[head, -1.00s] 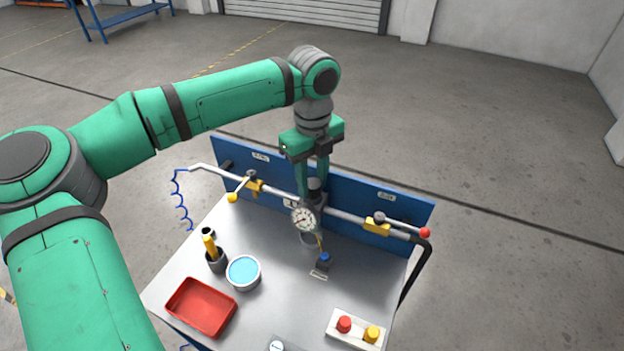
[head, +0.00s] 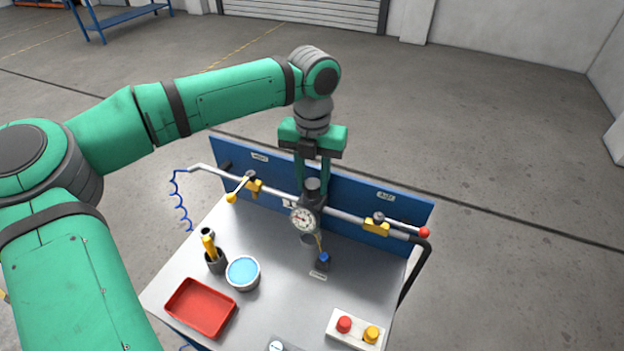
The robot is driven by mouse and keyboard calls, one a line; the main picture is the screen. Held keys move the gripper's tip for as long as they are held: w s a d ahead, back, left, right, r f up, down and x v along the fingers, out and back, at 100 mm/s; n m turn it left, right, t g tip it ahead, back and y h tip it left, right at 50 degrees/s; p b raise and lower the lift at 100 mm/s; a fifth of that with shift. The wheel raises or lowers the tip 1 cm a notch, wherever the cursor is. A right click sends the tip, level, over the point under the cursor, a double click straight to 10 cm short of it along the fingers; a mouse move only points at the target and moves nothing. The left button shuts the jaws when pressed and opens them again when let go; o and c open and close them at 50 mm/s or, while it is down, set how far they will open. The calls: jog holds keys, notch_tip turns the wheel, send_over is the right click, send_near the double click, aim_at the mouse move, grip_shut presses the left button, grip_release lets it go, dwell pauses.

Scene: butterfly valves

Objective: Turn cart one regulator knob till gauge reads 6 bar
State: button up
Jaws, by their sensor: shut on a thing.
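The dark regulator knob (head: 312,186) stands on top of the regulator on the cart's pipe. My gripper (head: 312,182) points straight down with its two green fingers on either side of the knob, shut on it. The round white gauge (head: 302,219) sits on the front of the regulator just below the knob. Its needle and numbers are too small for me to read. The regulator body (head: 318,202) is dark grey and partly hidden behind the gauge.
On the pipe are a yellow-handled valve (head: 253,187) at left and a red-tipped valve (head: 378,224) at right. A blue back panel (head: 350,200) stands behind. The cart top holds a red tray (head: 200,307), a blue-filled bowl (head: 243,271) and a button box (head: 356,330).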

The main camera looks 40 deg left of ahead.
jog(key=m, duration=1.3)
jog(key=shift+d+m, duration=0.1)
jog(key=shift+m, duration=0.3)
jog(key=m, duration=0.6)
jog(key=shift+s, duration=0.1)
jog(key=m, duration=0.6)
jog(key=shift+m, duration=0.4)
jog(key=shift+s, duration=0.1)
jog(key=o, duration=1)
jog(key=shift+o, duration=0.2)
jog(key=shift+r, duration=0.1)
